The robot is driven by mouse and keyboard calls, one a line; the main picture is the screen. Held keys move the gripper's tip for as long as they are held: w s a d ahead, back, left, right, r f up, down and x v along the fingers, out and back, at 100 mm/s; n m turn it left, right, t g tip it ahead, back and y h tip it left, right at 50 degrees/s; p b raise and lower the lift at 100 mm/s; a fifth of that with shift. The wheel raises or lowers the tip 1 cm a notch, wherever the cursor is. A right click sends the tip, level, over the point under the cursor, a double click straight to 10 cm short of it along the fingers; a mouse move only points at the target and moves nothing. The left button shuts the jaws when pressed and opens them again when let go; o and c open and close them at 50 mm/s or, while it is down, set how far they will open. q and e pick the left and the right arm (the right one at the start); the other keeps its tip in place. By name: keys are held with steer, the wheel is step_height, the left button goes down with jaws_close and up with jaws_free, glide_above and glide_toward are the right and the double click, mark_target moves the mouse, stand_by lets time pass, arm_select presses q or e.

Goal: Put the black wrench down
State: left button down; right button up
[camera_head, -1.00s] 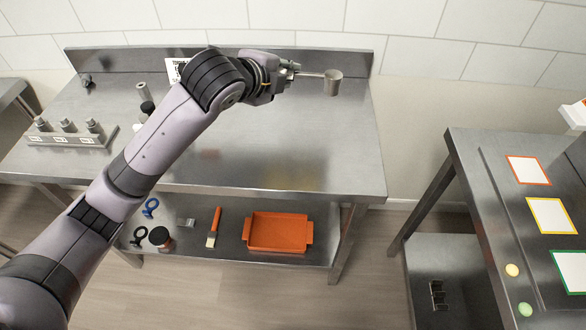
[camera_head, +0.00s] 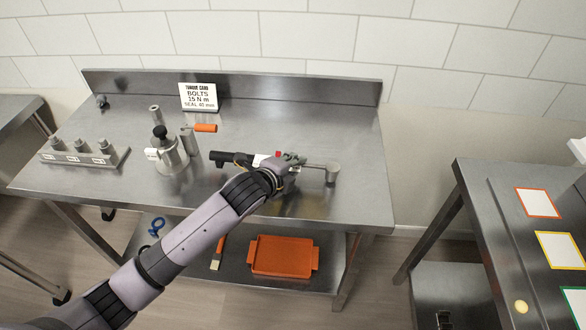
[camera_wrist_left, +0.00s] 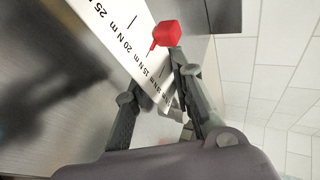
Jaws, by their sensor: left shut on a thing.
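The black wrench (camera_head: 232,158) lies crosswise over the front right of the steel bench, black handle to the left and a round metal socket end (camera_head: 332,172) to the right. My left gripper (camera_head: 282,164) is shut on it around the middle, low over the bench top. I cannot tell whether the wrench touches the surface. In the left wrist view the gripper fingers (camera_wrist_left: 160,92) flank the wrench's white scale (camera_wrist_left: 112,38), marked in N m, with a red pointer (camera_wrist_left: 166,34) by the 15 and 20 marks. My right gripper is not in view.
A metal canister with a black knob (camera_head: 168,152), an orange-handled part (camera_head: 205,128) and a torque card (camera_head: 198,97) stand on the bench (camera_head: 300,115). A block with several bolts (camera_head: 85,154) is at left. An orange tray (camera_head: 282,257) sits on the lower shelf. The bench's back right is clear.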

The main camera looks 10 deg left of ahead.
arm_select(q)
steer(key=shift+f, duration=0.65)
steer(key=c, duration=1.4)
jaws_free()
steer(key=shift+o, duration=0.2)
steer(key=v, duration=1.2)
steer(key=shift+b, duration=0.45)
steer(key=shift+f, duration=0.1)
